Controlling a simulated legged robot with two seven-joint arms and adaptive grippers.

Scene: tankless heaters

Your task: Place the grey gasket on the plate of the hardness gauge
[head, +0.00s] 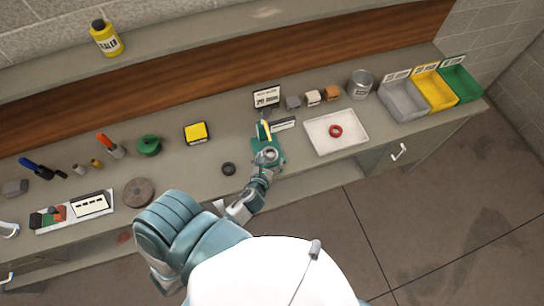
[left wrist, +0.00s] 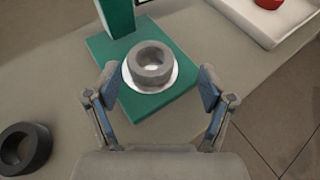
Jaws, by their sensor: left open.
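The grey gasket (left wrist: 152,63) lies flat on the round white plate (left wrist: 133,86) of the green hardness gauge (left wrist: 145,112). In the head view the green gauge (head: 263,130) stands near the front of the counter, left of the white tray. My left gripper (left wrist: 158,76) is open, with its fingers apart on either side of the gasket and not visibly touching it. In the head view my left gripper (head: 268,157) is over the gauge base and partly hides the plate. My right gripper is not in view.
A black gasket (left wrist: 24,148) lies on the counter left of the gauge. A white tray (head: 351,147) holding a red gasket (head: 335,131) is at the right. Grey, yellow and green bins (head: 434,92) stand farther right. Small blocks and a sign stand behind the gauge.

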